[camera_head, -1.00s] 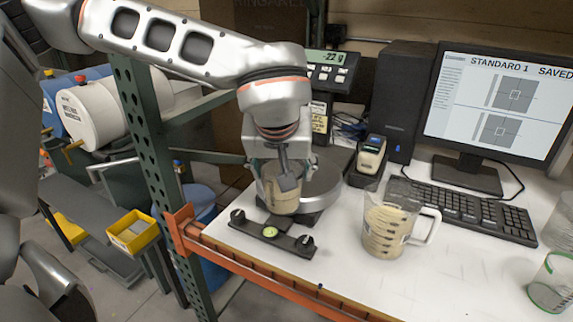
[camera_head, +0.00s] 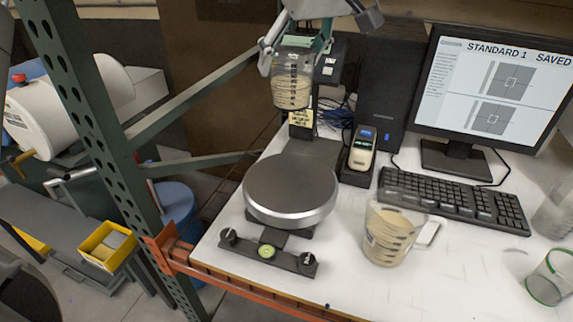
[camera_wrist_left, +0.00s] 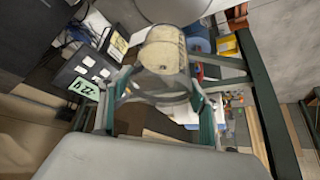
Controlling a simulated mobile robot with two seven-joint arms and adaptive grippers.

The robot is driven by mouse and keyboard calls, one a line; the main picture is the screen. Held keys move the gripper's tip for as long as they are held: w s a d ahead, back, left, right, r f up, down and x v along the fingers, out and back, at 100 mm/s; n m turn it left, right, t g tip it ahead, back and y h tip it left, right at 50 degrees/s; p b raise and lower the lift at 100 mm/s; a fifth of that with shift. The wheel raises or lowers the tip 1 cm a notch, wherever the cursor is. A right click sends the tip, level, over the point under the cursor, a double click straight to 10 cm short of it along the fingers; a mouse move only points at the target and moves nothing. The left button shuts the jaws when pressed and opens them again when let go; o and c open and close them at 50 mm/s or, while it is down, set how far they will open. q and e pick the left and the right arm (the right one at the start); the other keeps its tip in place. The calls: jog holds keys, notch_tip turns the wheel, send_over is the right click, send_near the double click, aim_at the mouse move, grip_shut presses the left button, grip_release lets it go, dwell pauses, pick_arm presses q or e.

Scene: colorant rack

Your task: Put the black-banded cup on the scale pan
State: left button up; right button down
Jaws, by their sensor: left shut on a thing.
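My left gripper (camera_head: 294,48) is shut on a clear cup (camera_head: 292,90) with dark markings and a pale content. It holds the cup upright in the air, above and behind the scale pan (camera_head: 290,185). The pan is a bare, round, dark plate with a bright rim. I cannot clearly make out a black band on the held cup. In the left wrist view, the cup (camera_wrist_left: 163,52) sits between the fingers of the left gripper (camera_wrist_left: 160,98). The right gripper is not in view.
A pitcher (camera_head: 388,235) of pale content stands right of the scale. A keyboard (camera_head: 455,203), monitor (camera_head: 495,90) and handheld device (camera_head: 362,150) lie behind. A green post (camera_head: 85,120) rises at the left.

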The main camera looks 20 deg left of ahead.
pick_arm(q)
notch_tip(320, 180, down, 20)
jog(key=shift+r, duration=0.2)
dwell(0.4)
jog(key=shift+f, duration=0.1)
jog(key=o, duration=1.2)
jog(key=shift+d+r, duration=0.1)
jog(key=shift+r, duration=0.2)
jog(key=b+v, duration=0.1)
jog(key=v, duration=1)
jog(key=shift+s+r, duration=0.2)
jog(key=shift+r, duration=0.05)
jog(key=shift+d, duration=0.1)
